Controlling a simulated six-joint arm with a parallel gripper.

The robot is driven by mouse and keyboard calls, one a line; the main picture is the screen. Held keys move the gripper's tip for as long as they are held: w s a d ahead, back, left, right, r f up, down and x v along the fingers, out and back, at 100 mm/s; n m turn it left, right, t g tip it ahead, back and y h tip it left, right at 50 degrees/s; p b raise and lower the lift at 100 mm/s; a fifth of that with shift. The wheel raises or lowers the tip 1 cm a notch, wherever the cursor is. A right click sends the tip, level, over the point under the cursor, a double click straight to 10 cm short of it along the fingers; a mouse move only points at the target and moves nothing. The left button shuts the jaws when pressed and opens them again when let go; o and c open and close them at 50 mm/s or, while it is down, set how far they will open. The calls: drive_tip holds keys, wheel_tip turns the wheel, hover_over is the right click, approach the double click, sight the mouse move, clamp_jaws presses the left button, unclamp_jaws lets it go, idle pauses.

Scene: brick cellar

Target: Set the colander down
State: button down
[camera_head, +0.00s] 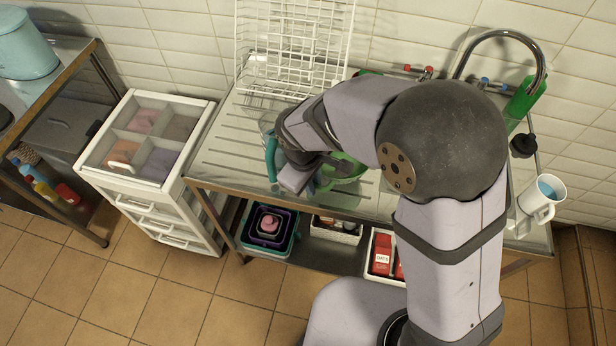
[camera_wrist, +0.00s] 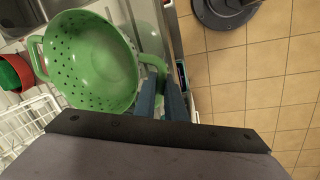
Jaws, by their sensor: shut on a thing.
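The green colander (camera_wrist: 92,60) shows large in the wrist view, with its bowl opening toward the camera and holes in its wall. My gripper (camera_wrist: 163,95) is shut on the colander's near handle, at the right side of the bowl. In the head view the colander (camera_head: 346,168) is partly hidden behind my arm, over the metal draining board (camera_head: 222,150). My gripper (camera_head: 312,184) is at its left side there. I cannot tell whether the colander's base touches the board.
A white wire rack (camera_head: 290,45) stands at the back of the board. A teal-handled item (camera_head: 271,160) is just left of my gripper. A green bottle (camera_head: 524,100), tap (camera_head: 510,34) and white mug (camera_head: 540,197) are at the right. The board's left part is clear.

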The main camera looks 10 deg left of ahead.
drive_tip(key=s+d+r+b, duration=0.2)
drive_tip(key=s+d+r, duration=0.2)
drive_tip(key=s, duration=0.3)
drive_tip(key=shift+d+r, duration=0.25)
drive_tip(key=shift+d, duration=0.15)
